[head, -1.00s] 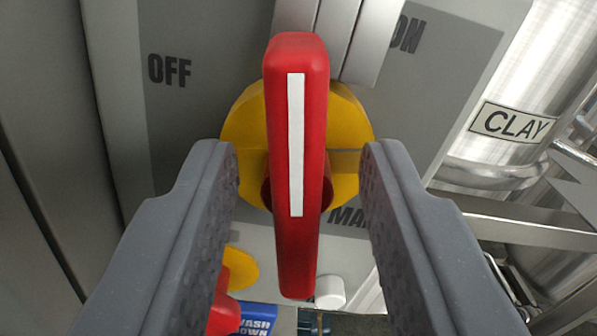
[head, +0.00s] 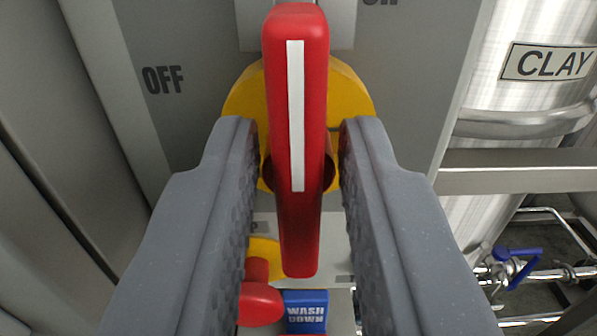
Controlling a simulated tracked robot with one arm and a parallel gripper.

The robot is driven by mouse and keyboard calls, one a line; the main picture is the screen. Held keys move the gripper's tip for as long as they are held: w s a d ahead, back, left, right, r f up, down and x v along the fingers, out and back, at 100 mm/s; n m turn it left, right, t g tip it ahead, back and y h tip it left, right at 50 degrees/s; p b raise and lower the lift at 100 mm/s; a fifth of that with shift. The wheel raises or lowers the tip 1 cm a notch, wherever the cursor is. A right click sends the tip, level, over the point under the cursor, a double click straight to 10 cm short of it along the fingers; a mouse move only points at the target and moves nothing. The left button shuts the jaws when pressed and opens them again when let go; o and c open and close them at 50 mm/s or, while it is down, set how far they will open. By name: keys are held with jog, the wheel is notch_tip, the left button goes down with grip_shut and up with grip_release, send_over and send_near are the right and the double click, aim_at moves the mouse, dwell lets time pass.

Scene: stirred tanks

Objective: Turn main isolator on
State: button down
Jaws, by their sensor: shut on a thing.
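The main isolator's red handle (head: 297,140) has a white stripe and sits on a round yellow plate (head: 350,95). It stands nearly upright in the picture, between the OFF word (head: 163,80) at left and the ON word (head: 380,2), cut by the top edge at right. My gripper (head: 298,150) has one grey finger on each side of the handle and is shut on it. The fingers hide the sides of the yellow plate and most of the label under it.
Below are a second red knob (head: 260,303) on a yellow plate (head: 262,250) and a blue WASH DOWN sign (head: 305,311). At right stand a steel tank with a CLAY label (head: 548,63), a metal rail (head: 520,170) and a blue-handled valve (head: 515,262). A grey panel face lies at left.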

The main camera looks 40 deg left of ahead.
jog(key=c, duration=1.5)
grip_release()
jog(key=shift+o, duration=0.2)
jog(key=shift+d, duration=0.1)
jog(key=b+v, duration=1.2)
jog(key=v, duration=0.1)
jog(key=shift+s, duration=0.25)
jog(key=shift+d, duration=0.2)
